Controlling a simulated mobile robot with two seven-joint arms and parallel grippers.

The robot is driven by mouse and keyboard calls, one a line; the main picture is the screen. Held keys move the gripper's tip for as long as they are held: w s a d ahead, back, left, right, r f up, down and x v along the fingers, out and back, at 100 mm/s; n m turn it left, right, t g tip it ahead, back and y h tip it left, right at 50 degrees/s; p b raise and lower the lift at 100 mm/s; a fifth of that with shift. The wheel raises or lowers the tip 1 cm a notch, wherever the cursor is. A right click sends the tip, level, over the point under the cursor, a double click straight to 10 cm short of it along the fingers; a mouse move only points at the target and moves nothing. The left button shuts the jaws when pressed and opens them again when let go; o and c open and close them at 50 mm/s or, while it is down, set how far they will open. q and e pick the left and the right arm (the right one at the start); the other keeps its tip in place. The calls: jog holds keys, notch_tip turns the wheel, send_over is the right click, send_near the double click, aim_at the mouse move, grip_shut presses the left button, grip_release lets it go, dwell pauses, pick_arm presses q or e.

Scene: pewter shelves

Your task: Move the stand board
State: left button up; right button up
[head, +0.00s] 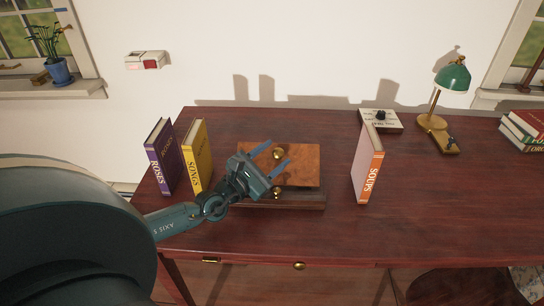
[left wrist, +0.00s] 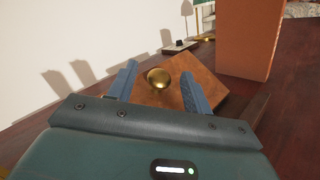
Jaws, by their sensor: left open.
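The stand board, a brown wooden panel (head: 304,162), lies slightly tilted on a darker wooden base (head: 300,201) in the middle of the desk. It has one brass knob (head: 278,153) toward its upper left; a second brass knob (head: 276,193) shows lower down by the base. My left gripper (head: 277,156) is open over the board's left part, fingers pointing right and away. In the left wrist view the board (left wrist: 195,70) lies beyond the fingers, and a brass knob (left wrist: 158,78) shows between them, not visibly gripped. My right gripper is not in view.
A purple book (head: 163,157) and a yellow book (head: 196,156) stand left of the board. An orange-spined book (head: 371,165) stands to the right. The desk's right front (head: 450,210) is clear.

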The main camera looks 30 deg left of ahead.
pick_arm(q)
jog(key=shift+s+a+f, duration=0.1)
jog(key=shift+s+f, duration=0.05)
jog(key=shift+s, duration=0.4)
jog(key=v, duration=1)
jog(key=shift+s+b, duration=0.4)
jog(key=shift+s+a, duration=0.1)
jog(key=shift+s, duration=0.55)
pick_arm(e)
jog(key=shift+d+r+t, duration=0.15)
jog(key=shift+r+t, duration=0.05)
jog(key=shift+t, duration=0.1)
pick_arm(q)
jog(key=shift+s, duration=0.1)
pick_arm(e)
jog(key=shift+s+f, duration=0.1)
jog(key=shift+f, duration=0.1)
